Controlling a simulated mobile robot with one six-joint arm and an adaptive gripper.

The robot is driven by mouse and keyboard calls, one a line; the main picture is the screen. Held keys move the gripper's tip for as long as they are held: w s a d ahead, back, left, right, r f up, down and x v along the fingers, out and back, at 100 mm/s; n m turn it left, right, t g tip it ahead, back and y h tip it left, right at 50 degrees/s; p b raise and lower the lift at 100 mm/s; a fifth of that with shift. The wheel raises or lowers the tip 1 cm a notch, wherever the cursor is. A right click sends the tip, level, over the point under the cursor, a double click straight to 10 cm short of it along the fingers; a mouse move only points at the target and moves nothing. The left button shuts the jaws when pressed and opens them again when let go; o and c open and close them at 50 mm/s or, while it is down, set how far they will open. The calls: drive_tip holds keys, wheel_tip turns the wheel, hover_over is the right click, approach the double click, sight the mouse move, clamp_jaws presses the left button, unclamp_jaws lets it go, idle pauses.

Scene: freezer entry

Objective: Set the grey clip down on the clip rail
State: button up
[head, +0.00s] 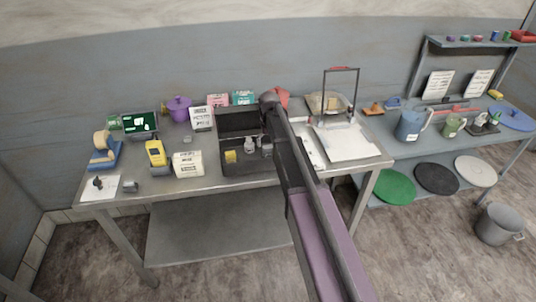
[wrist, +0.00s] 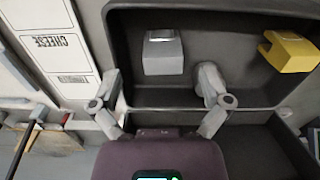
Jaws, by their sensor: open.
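A small grey block, which looks like the grey clip (wrist: 163,52), sits in the front compartment of a dark tray (wrist: 190,14). It also shows in the head view (head: 267,151), partly beside my arm. My gripper (wrist: 160,88) is open, with one finger on each side and slightly short of the block. The fingers appear apart from it and nothing is between them. In the head view my gripper (head: 258,140) is over the tray, partly hidden by my arm. I cannot pick out the clip rail with certainty.
A yellow block (wrist: 290,52) shares the compartment. A sheet marked CHEESE (wrist: 58,42) lies beside the tray. A black frame with a red top (head: 341,69) stands over a white board (head: 348,145) to the right. A cream box (head: 188,164) stands left of the tray.

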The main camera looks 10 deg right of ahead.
sight(268, 148)
drive_tip(key=shift+f, duration=0.15)
drive_tip(key=shift+a+f+b, duration=0.15)
drive_tip(key=shift+f+b, duration=2.3)
drive_tip(key=shift+b, duration=0.2)
drive_tip(key=c, duration=1)
